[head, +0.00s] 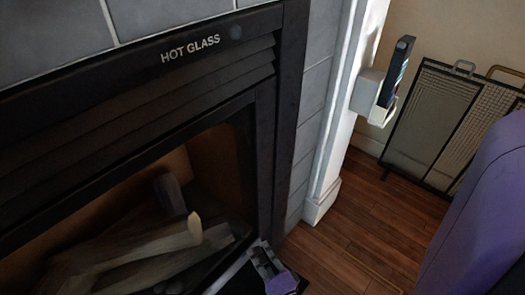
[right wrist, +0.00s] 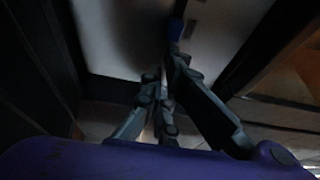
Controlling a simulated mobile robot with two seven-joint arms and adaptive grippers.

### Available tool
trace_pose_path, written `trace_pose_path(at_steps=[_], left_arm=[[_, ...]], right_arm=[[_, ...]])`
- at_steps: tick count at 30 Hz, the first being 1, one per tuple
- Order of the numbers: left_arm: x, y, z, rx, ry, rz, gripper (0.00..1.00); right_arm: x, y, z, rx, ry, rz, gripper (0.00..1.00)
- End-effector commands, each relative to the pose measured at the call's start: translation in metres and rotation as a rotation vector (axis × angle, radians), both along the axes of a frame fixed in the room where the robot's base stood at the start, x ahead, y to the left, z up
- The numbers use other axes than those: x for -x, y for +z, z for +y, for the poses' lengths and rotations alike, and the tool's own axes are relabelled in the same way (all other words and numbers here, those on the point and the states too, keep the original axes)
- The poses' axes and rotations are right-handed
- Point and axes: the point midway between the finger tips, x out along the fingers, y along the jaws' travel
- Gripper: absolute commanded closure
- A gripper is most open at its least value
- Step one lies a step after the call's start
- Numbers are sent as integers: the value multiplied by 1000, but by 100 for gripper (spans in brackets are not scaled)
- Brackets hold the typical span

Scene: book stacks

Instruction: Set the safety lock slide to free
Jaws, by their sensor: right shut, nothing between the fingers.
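My right gripper (head: 262,252) shows at the bottom of the head view, beside a pale panel edge (head: 232,270) low by the fireplace. In the right wrist view its dark fingers (right wrist: 165,68) are together with nothing between them. They point at a pale panel (right wrist: 115,35). A small blue piece (right wrist: 176,29) is on or against this panel, just beyond the fingertips; it may be the safety lock slide, but it is too dark to be sure or to read its setting. I cannot tell whether the fingers touch it. My left gripper is out of view.
A fireplace marked HOT GLASS (head: 190,48) with logs (head: 150,240) inside fills the left. A white post (head: 340,120) carries a holder with a dark remote-like object (head: 396,70). A black-framed screen (head: 430,120) stands behind. Wooden floor (head: 350,240) is clear at right.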

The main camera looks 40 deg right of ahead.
Motion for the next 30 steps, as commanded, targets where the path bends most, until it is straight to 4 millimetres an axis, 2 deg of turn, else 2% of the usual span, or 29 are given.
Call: trace_pose_path(at_steps=[8,15,17,30], left_arm=[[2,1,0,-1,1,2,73],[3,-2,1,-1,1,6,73],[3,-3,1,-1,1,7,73],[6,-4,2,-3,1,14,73]], right_arm=[[1,0,4,-1,0,1,100],[7,-1,41,-3,0,1,100],[7,-1,46,-1,-1,1,100],[7,0,51,0,5,0,100]])
